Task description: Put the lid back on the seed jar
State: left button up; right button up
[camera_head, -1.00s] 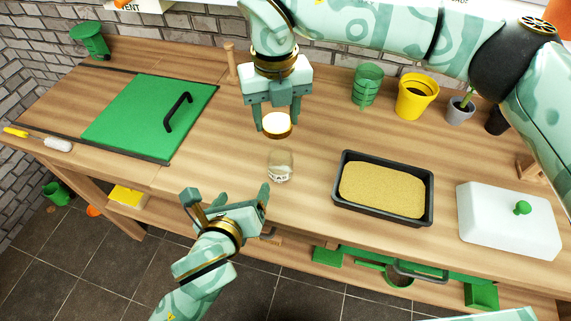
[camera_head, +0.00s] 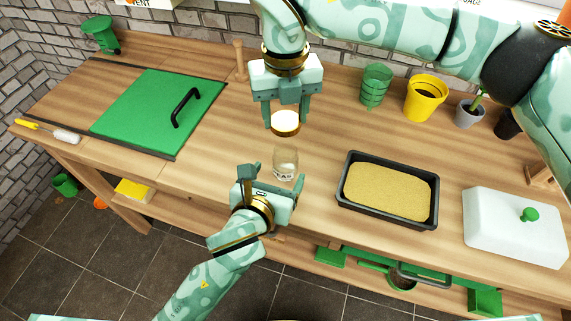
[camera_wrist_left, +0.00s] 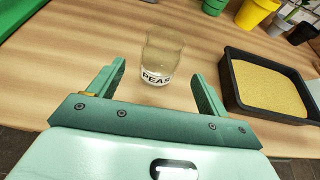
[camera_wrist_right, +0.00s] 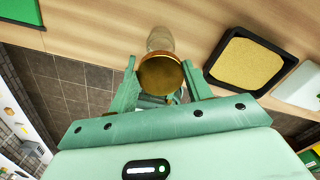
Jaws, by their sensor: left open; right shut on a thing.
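The seed jar (camera_head: 285,164) is clear glass with a "PEAS" label and stands upright and uncovered on the wooden bench. It also shows in the left wrist view (camera_wrist_left: 161,58), just beyond and between the fingertips. My left gripper (camera_head: 278,173) is open on the near side of the jar, with no clear contact. In the right wrist view the lid (camera_wrist_right: 160,75) partly covers the jar (camera_wrist_right: 160,38).
A black tray of tan grain (camera_head: 349,205) stands right of the jar. Green (camera_head: 375,86) and yellow (camera_head: 425,98) pots stand at the back. A green panel with a black handle (camera_head: 140,113) lies left. Bench between panel and jar is clear.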

aim_at(286, 163)
pick_arm(q)
jog(key=x, duration=0.8)
jog(key=shift+w+f, duration=0.1)
jog(key=shift+w, duration=0.1)
jog(key=c, duration=1.5)
pick_arm(e)
jog(key=shift+f, duration=2.5)
jog(key=shift+f, duration=0.9)
jog(key=shift+f, duration=0.6)
